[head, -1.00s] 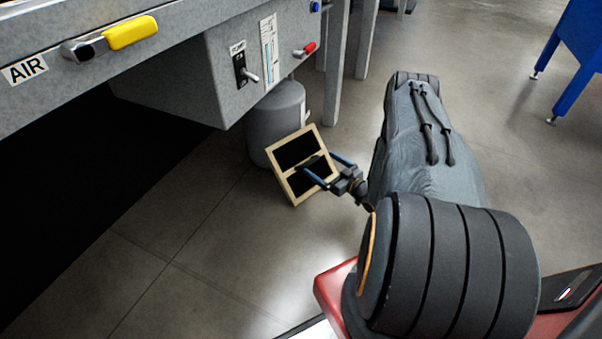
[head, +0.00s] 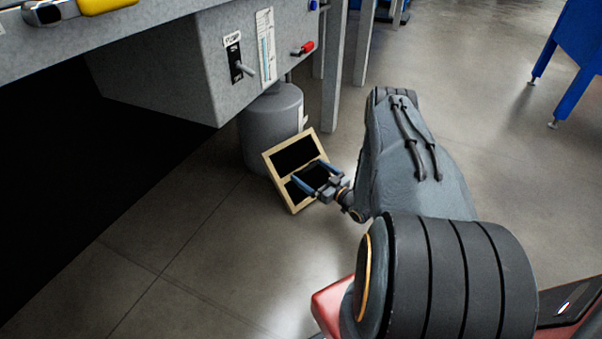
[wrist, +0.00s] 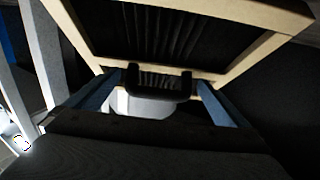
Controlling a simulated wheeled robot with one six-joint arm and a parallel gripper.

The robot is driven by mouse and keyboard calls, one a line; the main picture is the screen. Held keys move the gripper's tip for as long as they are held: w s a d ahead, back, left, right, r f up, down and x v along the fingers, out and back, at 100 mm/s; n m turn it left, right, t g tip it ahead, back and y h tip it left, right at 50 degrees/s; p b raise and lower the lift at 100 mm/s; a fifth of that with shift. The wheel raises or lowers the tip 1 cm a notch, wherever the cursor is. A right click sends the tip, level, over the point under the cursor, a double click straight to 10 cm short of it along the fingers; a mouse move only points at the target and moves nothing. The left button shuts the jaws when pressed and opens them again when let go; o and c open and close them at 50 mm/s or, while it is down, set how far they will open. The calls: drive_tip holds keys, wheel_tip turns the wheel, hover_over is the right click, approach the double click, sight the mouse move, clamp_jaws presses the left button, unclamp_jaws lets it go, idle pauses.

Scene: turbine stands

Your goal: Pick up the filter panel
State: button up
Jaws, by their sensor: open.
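The filter panel (head: 267,160) has a light wooden frame with two dark openings and a crossbar. In the head view it stands tilted on the floor, leaning by the grey cylinder. My gripper (head: 309,191) is open in front of its lower half, with its blue fingers apart. In the wrist view the panel's frame (wrist: 270,52) fills the top, with dark pleated material inside. A dark handle-like piece (wrist: 158,88) on the panel sits between my fingers. I cannot tell whether the fingers touch the panel.
A grey cylinder (head: 270,125) stands behind the panel, next to the stand's grey legs (head: 332,75). The grey stand (head: 165,75) with a switch and a red-handled valve overhangs at the upper left. A blue stand (head: 575,50) is at the far right. The floor in front is clear.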

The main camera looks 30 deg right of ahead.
sight(311, 168)
drive_tip(key=shift+w, duration=0.25)
drive_tip(key=c, duration=1.6)
drive_tip(key=shift+r, duration=0.1)
drive_tip(key=shift+s+d+r+p, duration=0.15)
drive_tip(key=shift+s+r+p, duration=0.1)
drive_tip(key=shift+r+p, duration=0.45)
wheel_tip(311, 168, up, 6)
drive_tip(key=p, duration=0.3)
drive_tip(key=shift+r+p, duration=0.1)
drive_tip(key=shift+p, duration=0.25)
drive_tip(key=s+d+p, duration=0.1)
drive_tip(key=s+d, duration=0.3)
drive_tip(key=s, duration=0.1)
drive_tip(key=s+d+p, duration=0.2)
drive_tip(key=s+d, duration=0.2)
drive_tip(key=s, duration=0.1)
drive_tip(key=s+d+p, duration=0.1)
drive_tip(key=s+d, duration=0.3)
drive_tip(key=s, duration=0.1)
drive_tip(key=shift+s+f, duration=0.2)
drive_tip(key=shift+f, duration=0.15)
